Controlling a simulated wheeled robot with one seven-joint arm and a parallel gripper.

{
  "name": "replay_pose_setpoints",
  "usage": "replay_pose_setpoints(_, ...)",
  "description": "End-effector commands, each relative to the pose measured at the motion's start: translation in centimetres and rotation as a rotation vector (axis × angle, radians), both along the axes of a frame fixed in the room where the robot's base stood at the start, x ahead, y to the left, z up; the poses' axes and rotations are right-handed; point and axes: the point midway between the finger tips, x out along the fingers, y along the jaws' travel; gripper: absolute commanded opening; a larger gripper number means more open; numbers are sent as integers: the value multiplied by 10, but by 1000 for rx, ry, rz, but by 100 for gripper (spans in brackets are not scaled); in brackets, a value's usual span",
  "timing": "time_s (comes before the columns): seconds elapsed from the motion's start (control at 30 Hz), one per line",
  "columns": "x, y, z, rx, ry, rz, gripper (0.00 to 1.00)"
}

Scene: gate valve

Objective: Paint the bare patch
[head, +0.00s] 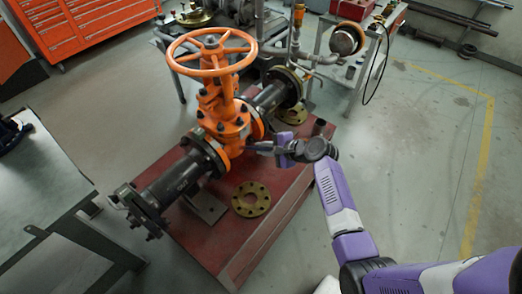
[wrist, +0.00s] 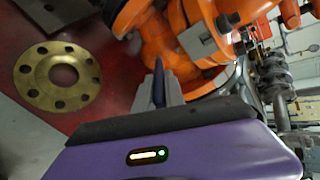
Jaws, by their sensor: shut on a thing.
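The orange gate valve (head: 222,118) stands upright in a dark pipe run, with its handwheel (head: 211,52) on top. In the wrist view, the orange valve body (wrist: 165,45) fills the upper middle. A grey patch (wrist: 197,40) shows on it and looks like bare metal. My gripper (head: 283,150) is at the right side of the valve, low near its flange. It is shut on a slim tool (head: 262,147) that points left at the valve. In the wrist view, my gripper (wrist: 158,88) hides most of the tool. I cannot tell whether its tip touches the valve.
The pipe rests over a red plinth (head: 240,238). A workbench (head: 40,190) stands at left. Open floor (head: 420,150) lies to the right.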

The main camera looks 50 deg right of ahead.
Motion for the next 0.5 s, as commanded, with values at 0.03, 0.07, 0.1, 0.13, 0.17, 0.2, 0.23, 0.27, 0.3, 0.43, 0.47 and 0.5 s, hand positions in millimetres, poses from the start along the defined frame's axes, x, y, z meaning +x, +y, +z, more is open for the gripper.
replay_pose_setpoints(0.03,1,-5,1,-1,-4,-4,0)
replay_pose_setpoints(0.07,2,-8,1,-1,-5,-4,0)
replay_pose_setpoints(0.1,2,-11,1,-2,-5,-5,0)
replay_pose_setpoints(0.13,3,-14,2,-2,-6,-6,0)
replay_pose_setpoints(0.17,3,-16,2,-2,-6,-5,0)
replay_pose_setpoints(0.2,4,-19,1,-2,-6,-4,0)
replay_pose_setpoints(0.23,4,-21,1,-2,-5,-4,0)
replay_pose_setpoints(0.27,4,-22,1,-2,-5,-4,0)
replay_pose_setpoints(0.3,4,-24,1,-1,-4,-3,0)
replay_pose_setpoints(0.43,5,-25,3,-1,-3,-2,0)
replay_pose_setpoints(0.47,5,-25,3,-1,-3,-2,0)
replay_pose_setpoints(0.5,5,-25,2,-1,-2,-2,0)
